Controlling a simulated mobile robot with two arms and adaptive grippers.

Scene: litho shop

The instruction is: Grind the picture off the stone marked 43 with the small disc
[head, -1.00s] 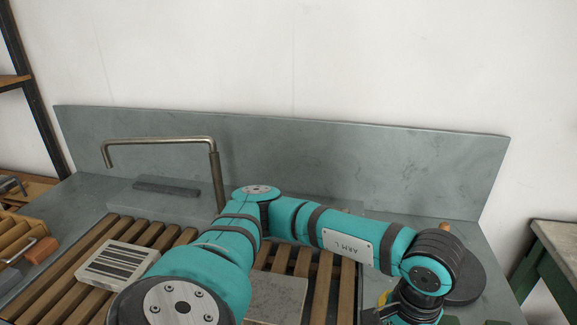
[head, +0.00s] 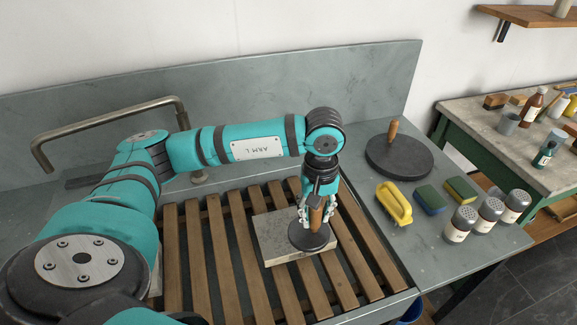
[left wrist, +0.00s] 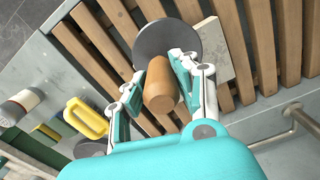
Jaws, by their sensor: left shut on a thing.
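My left gripper (head: 317,212) is shut on the upright wooden handle (left wrist: 160,88) of the small dark disc (head: 309,238). The disc is over the right part of a flat grey stone (head: 275,240), which lies on the wooden slats. I cannot tell whether disc and stone touch. The left wrist view shows the disc (left wrist: 160,35) beyond the handle and a corner of the stone (left wrist: 215,48). No number is readable on the stone, and the disc covers part of its face. My right gripper is not in view.
A larger dark disc (head: 400,158) with a wooden handle stands on the grey ledge at right. Before it are a yellow-handled tool (head: 394,204), two sponges (head: 431,199) and several shakers (head: 489,216). A bent metal pipe (head: 110,120) rises behind my arm. A cluttered side table (head: 470,120) stands right.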

